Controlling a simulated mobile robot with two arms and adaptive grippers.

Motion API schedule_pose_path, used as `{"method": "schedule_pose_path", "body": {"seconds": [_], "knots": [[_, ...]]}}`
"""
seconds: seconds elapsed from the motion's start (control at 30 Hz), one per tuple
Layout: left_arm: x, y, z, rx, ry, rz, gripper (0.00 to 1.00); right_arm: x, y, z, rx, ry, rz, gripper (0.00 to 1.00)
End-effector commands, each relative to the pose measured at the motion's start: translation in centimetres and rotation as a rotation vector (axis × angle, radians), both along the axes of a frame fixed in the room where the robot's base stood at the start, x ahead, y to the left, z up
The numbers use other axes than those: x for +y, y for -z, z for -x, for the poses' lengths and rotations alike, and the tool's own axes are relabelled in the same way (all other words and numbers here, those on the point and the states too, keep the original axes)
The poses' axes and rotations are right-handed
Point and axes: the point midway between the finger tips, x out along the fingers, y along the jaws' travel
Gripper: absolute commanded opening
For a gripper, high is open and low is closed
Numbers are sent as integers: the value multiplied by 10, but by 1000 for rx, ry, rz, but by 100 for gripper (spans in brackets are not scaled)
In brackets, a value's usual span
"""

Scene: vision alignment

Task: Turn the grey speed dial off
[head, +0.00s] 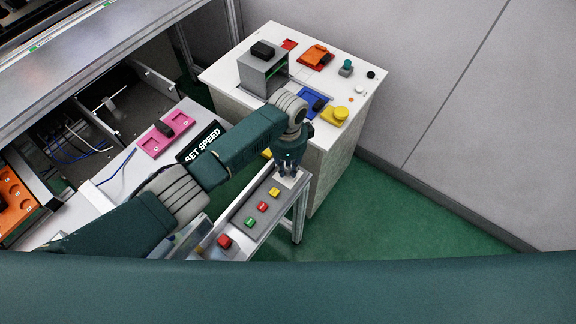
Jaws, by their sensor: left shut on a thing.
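My left arm reaches in from the left, and my left gripper (287,172) points down at the far end of a narrow grey control panel (240,216). Its fingers are closed over a small pale plate (291,180) there. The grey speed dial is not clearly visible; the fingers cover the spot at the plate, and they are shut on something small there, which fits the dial. Its turned position cannot be seen. A black "SET SPEED" sign (203,142) shows behind my forearm. My right gripper is out of view.
Yellow (274,192), red (262,206) and green (250,222) buttons line the panel close to the gripper, with a larger red button (224,241) nearer. A white cabinet (333,147) with coloured fixtures stands just behind. Green floor is clear at right.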

Motion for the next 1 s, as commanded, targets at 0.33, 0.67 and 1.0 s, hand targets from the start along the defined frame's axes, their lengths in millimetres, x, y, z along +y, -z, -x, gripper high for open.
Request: {"method": "schedule_pose_path", "body": {"seconds": [0.33, 0.67, 1.0], "knots": [[-1, -3, -3, -8, -8, 2, 0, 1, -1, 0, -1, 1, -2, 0], [-1, -2, -2, -5, -7, 1, 39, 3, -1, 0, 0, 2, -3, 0], [-1, -19, -2, -6, -6, 3, 39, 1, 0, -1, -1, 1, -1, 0]]}}
